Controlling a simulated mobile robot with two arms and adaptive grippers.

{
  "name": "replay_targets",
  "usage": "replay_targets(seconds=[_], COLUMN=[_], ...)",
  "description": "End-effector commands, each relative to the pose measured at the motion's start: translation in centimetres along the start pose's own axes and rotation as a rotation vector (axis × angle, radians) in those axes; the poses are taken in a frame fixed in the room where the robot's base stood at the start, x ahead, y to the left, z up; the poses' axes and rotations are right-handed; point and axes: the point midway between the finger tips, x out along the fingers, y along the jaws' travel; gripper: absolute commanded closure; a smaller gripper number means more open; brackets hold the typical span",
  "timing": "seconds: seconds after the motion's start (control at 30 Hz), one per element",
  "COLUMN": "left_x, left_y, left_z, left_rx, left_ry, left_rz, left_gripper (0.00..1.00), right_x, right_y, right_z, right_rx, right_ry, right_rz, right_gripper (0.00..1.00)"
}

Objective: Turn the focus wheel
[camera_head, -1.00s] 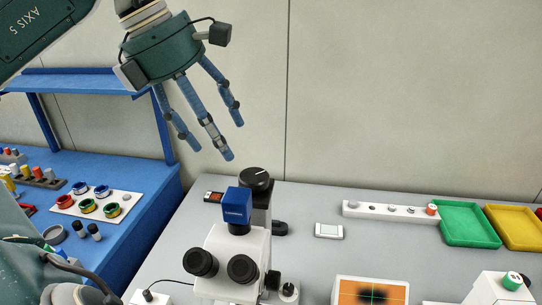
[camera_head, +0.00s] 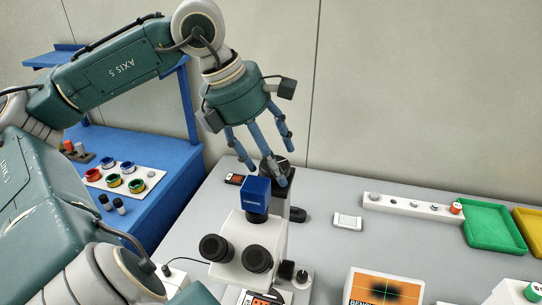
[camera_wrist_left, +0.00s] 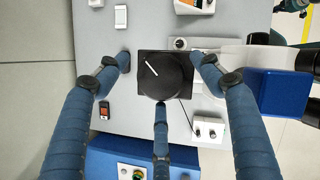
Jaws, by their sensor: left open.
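The focus wheel (camera_wrist_left: 166,75) is a black round knob with a white line on top, in the middle of the wrist view. In the head view the wheel (camera_head: 272,166) tops the black column behind the microscope (camera_head: 247,233), partly hidden by my fingers. My left gripper (camera_head: 273,160) points down over it, its three blue fingers spread. In the wrist view the left gripper (camera_wrist_left: 161,80) has fingers on both sides of the wheel and one below it in the picture. Whether any finger touches it I cannot tell. My right gripper is out of view.
The microscope's blue camera block (camera_head: 257,192) stands close in front of the fingers. A white strip with small parts (camera_head: 400,207) and a green tray (camera_head: 492,228) lie to the right. A blue bench (camera_head: 165,207) with coloured spools is at left.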

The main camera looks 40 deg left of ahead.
Motion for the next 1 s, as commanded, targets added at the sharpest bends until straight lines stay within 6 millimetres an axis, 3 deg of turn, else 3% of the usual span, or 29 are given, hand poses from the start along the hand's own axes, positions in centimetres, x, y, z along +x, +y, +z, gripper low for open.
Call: replay_targets(seconds=[0.2,0.43,0.77,1.0], left_x=[0.1,0.0,0.1,0.1], left_y=[0.0,0.0,-0.1,-0.1], left_z=[0.0,0.0,0.0,0.0], left_rx=[0.000,0.000,-0.029,-0.149], left_ry=[0.000,-0.001,-0.003,-0.002], left_rz=[0.000,-0.001,0.012,0.066], left_gripper=[0.34,0.76,0.77,0.77], right_x=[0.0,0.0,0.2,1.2], right_y=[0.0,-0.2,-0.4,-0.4], right_z=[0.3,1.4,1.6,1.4], right_rx=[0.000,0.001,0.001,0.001], right_ry=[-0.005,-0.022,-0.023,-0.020], right_rz=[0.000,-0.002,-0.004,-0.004], right_gripper=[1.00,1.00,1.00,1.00])
